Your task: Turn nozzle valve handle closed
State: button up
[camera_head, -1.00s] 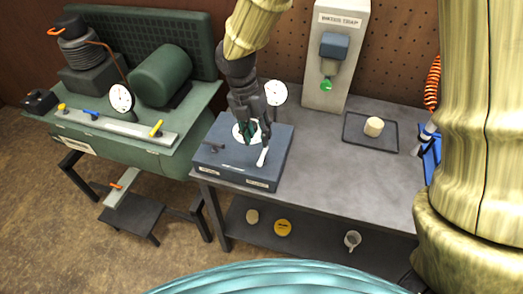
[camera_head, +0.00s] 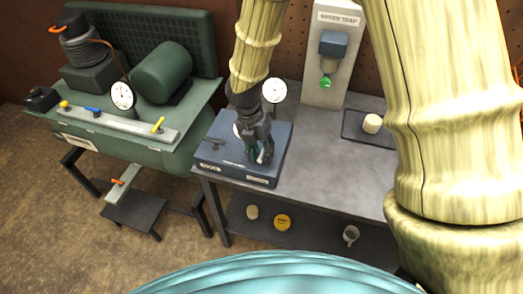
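A blue-grey box (camera_head: 222,162) stands on the grey workbench, with small labels on its front that I cannot read. A small dark handle (camera_head: 211,146) lies on its left top. A pale handle (camera_head: 261,157) is at its right front, mostly hidden by my gripper. I cannot tell which one is the nozzle valve handle. My gripper (camera_head: 259,154) points down over the right front of the box, with its fingers at the pale handle. I cannot tell whether they touch or grip it. A white disc on the box top is mostly covered by my gripper.
A round gauge (camera_head: 274,90) stands behind the box. A dark tray (camera_head: 352,122) with a cream cylinder (camera_head: 372,123) is to the right.

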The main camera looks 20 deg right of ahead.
jog(key=shift+w, duration=0.1)
grip_shut()
jog(key=shift+m+p, duration=0.3)
jog(key=m+p, duration=0.2)
jog(key=shift+w+r+m+g, duration=0.1)
jog(key=shift+r+m+g, duration=0.05)
jog(key=shift+m+g, duration=0.15)
jog(key=m+y+p, duration=0.1)
jog(key=m, duration=0.2)
jog(key=shift+w+m+p, duration=0.15)
jog(key=shift+m+p, duration=0.15)
jog(key=shift+p, duration=0.05)
jog(key=m+y+p, duration=0.1)
jog(key=m, duration=0.4)
jog(key=shift+w, duration=0.15)
jog(key=m, duration=0.3)
jog(key=m+y, duration=0.1)
jog(key=m, duration=0.2)
jog(key=shift+w+d, duration=0.1)
jog(key=shift+w, duration=0.1)
